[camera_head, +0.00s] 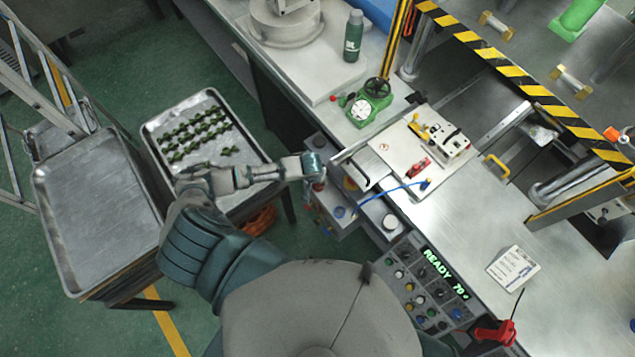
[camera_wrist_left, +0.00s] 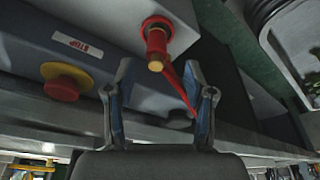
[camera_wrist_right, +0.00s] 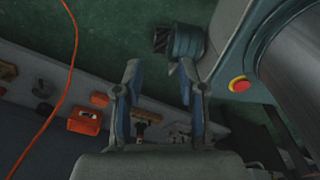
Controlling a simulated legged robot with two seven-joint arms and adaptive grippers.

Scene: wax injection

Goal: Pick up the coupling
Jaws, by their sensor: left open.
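In the left wrist view a red fitting with a brass-coloured end (camera_wrist_left: 157,42) is fixed to a grey panel, with a thin red lever (camera_wrist_left: 176,85) running down from it. I cannot tell for sure if this is the coupling. My left gripper (camera_wrist_left: 158,72) is open and empty just short of the fitting. In the head view my left gripper (camera_head: 316,163) is over the bench's left edge; its fingertips cannot be made out. My right gripper (camera_wrist_right: 159,70) is open and empty.
A tray of green parts (camera_head: 150,130) and an empty tray (camera_head: 110,190) stand left. A stop button (camera_wrist_left: 62,85) is near my left gripper. The control panel (camera_head: 425,280) and a striped guard (camera_head: 530,80) flank the bench. An orange cable (camera_wrist_right: 68,95) hangs near my right gripper.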

